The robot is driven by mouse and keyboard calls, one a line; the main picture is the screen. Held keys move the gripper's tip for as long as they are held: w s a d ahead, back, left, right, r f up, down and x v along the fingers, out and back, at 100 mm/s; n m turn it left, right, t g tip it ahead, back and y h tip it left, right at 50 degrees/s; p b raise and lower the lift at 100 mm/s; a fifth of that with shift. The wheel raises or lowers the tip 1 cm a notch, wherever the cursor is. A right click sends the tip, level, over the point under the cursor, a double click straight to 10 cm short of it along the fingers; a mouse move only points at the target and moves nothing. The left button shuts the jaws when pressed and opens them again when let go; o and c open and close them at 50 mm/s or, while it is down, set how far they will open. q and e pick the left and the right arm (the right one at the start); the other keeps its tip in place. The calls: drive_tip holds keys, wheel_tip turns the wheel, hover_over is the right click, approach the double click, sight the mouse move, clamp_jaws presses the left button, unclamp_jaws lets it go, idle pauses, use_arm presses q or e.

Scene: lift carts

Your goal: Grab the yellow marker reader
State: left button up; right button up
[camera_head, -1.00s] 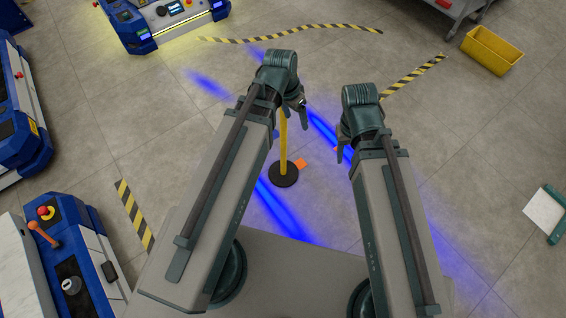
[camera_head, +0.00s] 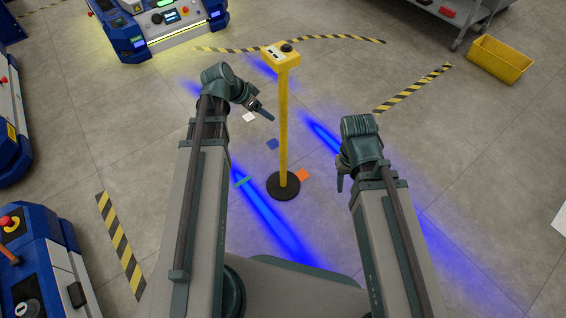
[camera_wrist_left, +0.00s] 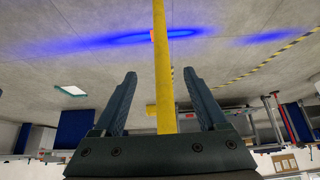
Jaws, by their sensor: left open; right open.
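The yellow marker reader (camera_head: 283,120) stands upright on the floor: a thin yellow post on a round black base, with a yellow box and black knob on top. My left gripper (camera_head: 262,108) is open and empty, left of the post, its fingers pointing towards it. In the left wrist view, the post (camera_wrist_left: 162,60) runs between the open fingers of my left gripper (camera_wrist_left: 160,76); I cannot tell how far beyond them it is. My right gripper (camera_head: 340,182) points down, right of the post and apart from it. Its fingers are small and partly hidden.
Blue-and-white machines stand at the left (camera_head: 40,265) and the back (camera_head: 160,25). A yellow bin (camera_head: 499,60) lies on the floor at the back right, near a grey cart (camera_head: 465,14). Small coloured cards lie around the post's base. The floor about the post is otherwise clear.

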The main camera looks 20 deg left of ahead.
sight(280, 120)
use_arm(q)
drive_tip(key=b+x, duration=0.6)
drive_tip(key=x, duration=0.1)
drive_tip(key=shift+w+f, duration=0.1)
drive_tip(key=shift+f, duration=0.3)
drive_tip(key=shift+w+d+f+b, duration=0.2)
drive_tip(key=shift+d+b, duration=0.05)
drive_tip(key=shift+b, duration=0.15)
drive_tip(key=shift+f, duration=0.1)
drive_tip(key=b+x, duration=0.4)
drive_tip(key=x, duration=0.1)
drive_tip(key=shift+w, duration=0.25)
clamp_jaws()
idle(0.4)
